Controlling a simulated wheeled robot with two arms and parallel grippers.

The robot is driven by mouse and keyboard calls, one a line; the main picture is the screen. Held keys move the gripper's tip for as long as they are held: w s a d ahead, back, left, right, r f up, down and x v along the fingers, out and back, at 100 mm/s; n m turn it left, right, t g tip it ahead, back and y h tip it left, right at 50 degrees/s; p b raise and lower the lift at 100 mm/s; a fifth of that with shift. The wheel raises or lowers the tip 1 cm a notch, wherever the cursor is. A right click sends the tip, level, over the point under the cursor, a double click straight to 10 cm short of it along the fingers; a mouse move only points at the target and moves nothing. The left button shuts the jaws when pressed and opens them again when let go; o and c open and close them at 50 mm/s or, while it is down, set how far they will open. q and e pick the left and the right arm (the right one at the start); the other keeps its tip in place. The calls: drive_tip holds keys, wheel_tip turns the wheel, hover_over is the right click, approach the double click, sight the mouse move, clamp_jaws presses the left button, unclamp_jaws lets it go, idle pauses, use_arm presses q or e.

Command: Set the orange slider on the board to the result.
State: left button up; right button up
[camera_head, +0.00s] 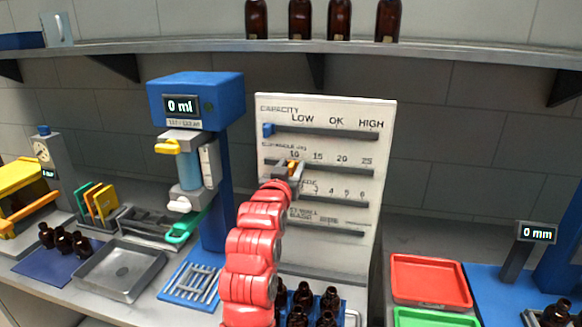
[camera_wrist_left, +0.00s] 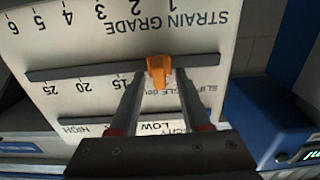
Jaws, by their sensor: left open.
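The white board (camera_head: 330,112) stands upright with several horizontal slots. The orange slider (camera_head: 292,166) sits in the second slot from the top, the slip angle scale, near its left end at about the 10 mark. In the left wrist view the board appears upside down, and the orange slider (camera_wrist_left: 157,71) shows between my fingertips. My left gripper (camera_head: 288,172) is open at the board, with one finger on each side of the slider. Its arm hides part of the lower slots. I cannot tell whether either finger touches the slider. My right gripper is not in view.
A blue dispenser (camera_head: 195,95) reading 0 ml stands to the left. Amber bottles (camera_head: 328,300) stand before the board. Red (camera_head: 430,280) and green (camera_head: 437,317) trays lie to the right, near a display (camera_head: 537,233) reading 0 mm.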

use_arm(q)
drive_tip(key=b+v, duration=0.9)
drive_tip(key=v, duration=0.8)
drive_tip(key=shift+d, duration=0.1)
